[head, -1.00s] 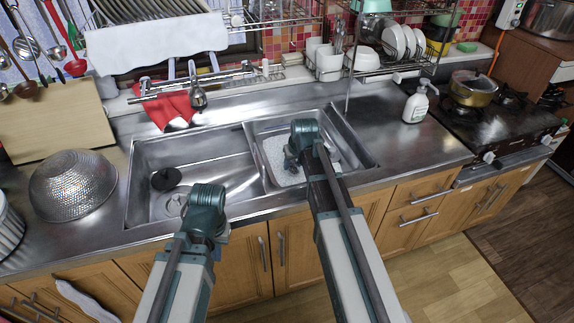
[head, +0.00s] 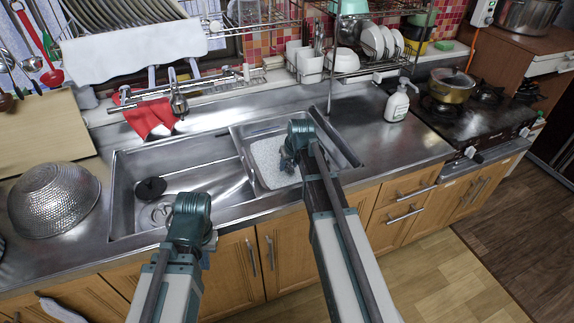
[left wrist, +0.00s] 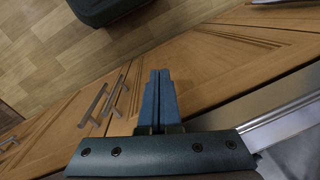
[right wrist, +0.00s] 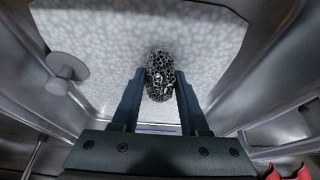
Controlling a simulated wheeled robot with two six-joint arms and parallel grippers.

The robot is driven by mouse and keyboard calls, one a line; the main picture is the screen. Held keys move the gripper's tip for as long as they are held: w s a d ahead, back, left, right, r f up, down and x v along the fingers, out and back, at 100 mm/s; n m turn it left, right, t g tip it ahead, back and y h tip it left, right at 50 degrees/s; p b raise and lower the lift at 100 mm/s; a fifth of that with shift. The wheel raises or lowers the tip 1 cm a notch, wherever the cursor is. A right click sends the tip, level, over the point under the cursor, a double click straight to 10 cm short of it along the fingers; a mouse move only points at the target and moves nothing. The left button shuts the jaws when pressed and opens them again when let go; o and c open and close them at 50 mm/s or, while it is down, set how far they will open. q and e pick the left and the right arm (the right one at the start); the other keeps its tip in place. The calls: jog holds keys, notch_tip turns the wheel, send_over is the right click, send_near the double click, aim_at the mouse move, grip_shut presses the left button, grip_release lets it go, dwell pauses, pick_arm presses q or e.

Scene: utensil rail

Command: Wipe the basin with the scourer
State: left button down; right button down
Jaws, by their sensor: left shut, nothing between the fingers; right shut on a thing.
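The sink has a wide left bowl (head: 215,172) and a smaller right basin (head: 248,172), both of steel. A pale speckled patch (head: 268,152) covers the floor of the right basin; it fills much of the right wrist view (right wrist: 110,35). My right gripper (right wrist: 160,82) is shut on the scourer (right wrist: 161,72), a dark metallic mesh ball, inside the right basin. I cannot tell whether the scourer touches the floor. In the head view my right wrist mostly hides it. My left gripper (left wrist: 160,75) is shut and empty, in front of the cabinet doors.
A metal colander (head: 52,200) stands left of the sink. Red cloth (head: 150,118) hangs behind it by the tap (head: 179,100). A soap bottle (head: 398,102) and a stove with a pot (head: 450,88) stand to the right.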

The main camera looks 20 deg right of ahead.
jog(key=shift+s, duration=0.1)
notch_tip(320, 180, up, 6)
jog(key=p, duration=0.6)
notch_tip(320, 180, up, 3)
jog(key=p, duration=0.3)
dwell(0.4)
dwell(0.6)
